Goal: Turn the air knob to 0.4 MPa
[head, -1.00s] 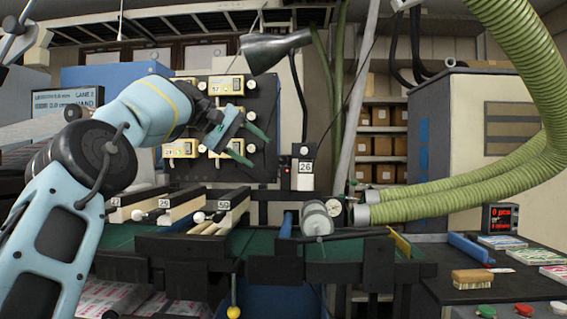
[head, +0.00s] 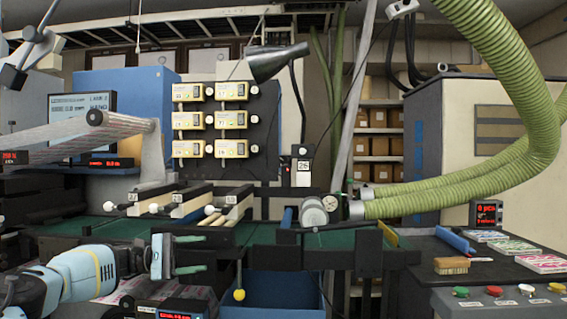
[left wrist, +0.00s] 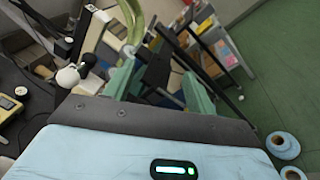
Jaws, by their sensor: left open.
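I cannot tell for certain which part is the air knob, and the gauge reading is too small to read. My left gripper (head: 198,254) is low at the left, below the green bed's front edge. Its two green fingers are apart, with nothing seen between them. It is to the left of and below the gauge, well apart from it. The fingers also show open in the left wrist view (left wrist: 158,72). My right gripper is not in view.
Bars with white ball handles (head: 153,209) stand on the green bed. A yellow ball (head: 239,295) hangs below its front edge. Green hoses (head: 430,197) run right of the gauge. A brush (head: 451,265) and coloured buttons (head: 527,289) are on the right-hand bench.

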